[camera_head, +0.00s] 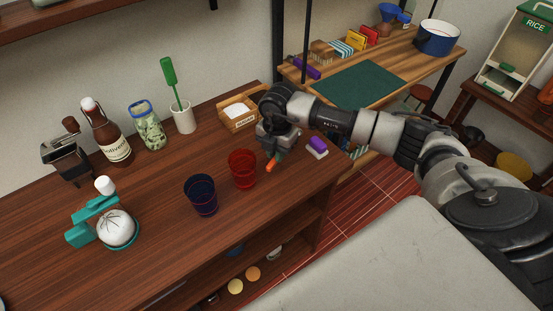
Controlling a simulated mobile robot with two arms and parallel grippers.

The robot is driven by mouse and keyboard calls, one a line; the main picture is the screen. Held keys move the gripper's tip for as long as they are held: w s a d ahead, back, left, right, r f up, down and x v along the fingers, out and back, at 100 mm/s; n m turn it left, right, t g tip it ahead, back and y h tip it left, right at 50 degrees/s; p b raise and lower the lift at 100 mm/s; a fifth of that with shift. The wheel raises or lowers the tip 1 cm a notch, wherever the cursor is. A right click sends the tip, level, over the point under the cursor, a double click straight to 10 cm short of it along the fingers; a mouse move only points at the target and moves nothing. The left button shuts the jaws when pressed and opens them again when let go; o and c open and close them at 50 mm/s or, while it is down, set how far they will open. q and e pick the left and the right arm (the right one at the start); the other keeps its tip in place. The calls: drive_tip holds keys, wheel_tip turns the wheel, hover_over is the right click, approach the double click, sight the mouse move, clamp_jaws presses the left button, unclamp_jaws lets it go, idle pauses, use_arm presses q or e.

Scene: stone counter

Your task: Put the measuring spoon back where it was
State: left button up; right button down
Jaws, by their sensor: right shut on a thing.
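My right gripper (276,148) reaches in from the right and points down over the front part of the wooden counter, just right of the red cup. It is shut on a small orange and green piece, which appears to be the measuring spoon (271,164). Most of the spoon is hidden by the gripper, so its shape and whether it touches the counter cannot be told. A wooden box with white contents (240,121) stands just behind and left of the gripper. My left gripper is not in view.
A red cup (242,170) stands close left of the gripper, with a dark blue cup (202,196) farther left. A purple and white item (317,147) lies to the right near the counter edge. Bottle (108,136), jar (149,130) and brush holder (183,119) line the back.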

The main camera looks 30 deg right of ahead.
wheel_tip(320, 180, down, 4)
drive_tip(key=shift+r+p, duration=0.1)
drive_tip(key=shift+p, duration=0.3)
drive_tip(key=shift+f, duration=0.3)
drive_tip(key=c, duration=1.1)
unclamp_jaws()
drive_tip(key=shift+r, duration=0.2)
drive_tip(key=r+b, duration=0.2)
drive_tip(key=r, duration=1)
drive_tip(key=shift+d, duration=0.2)
